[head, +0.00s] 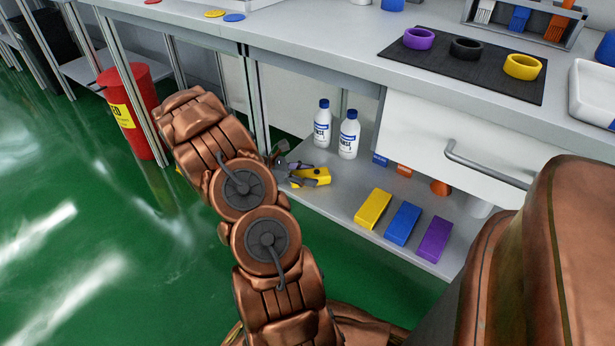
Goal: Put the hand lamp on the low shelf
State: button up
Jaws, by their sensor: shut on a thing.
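The hand lamp (321,174) shows as a small yellow body with dark parts, at the left end of the low shelf (345,189). My gripper (309,178) is shut on it, with grey fingers around the yellow body. The lamp appears over the shelf's front left area, in front of two white bottles. I cannot tell whether it touches the shelf surface. My arm hides part of the gripper and the area to its left.
Two white bottles (348,135) stand behind the lamp. Yellow (373,209), blue (402,223) and purple (434,239) blocks lie along the shelf to the right. A white drawer (430,140) hangs above. A red bin (131,115) stands at left.

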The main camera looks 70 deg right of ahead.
jog(key=o, duration=1.2)
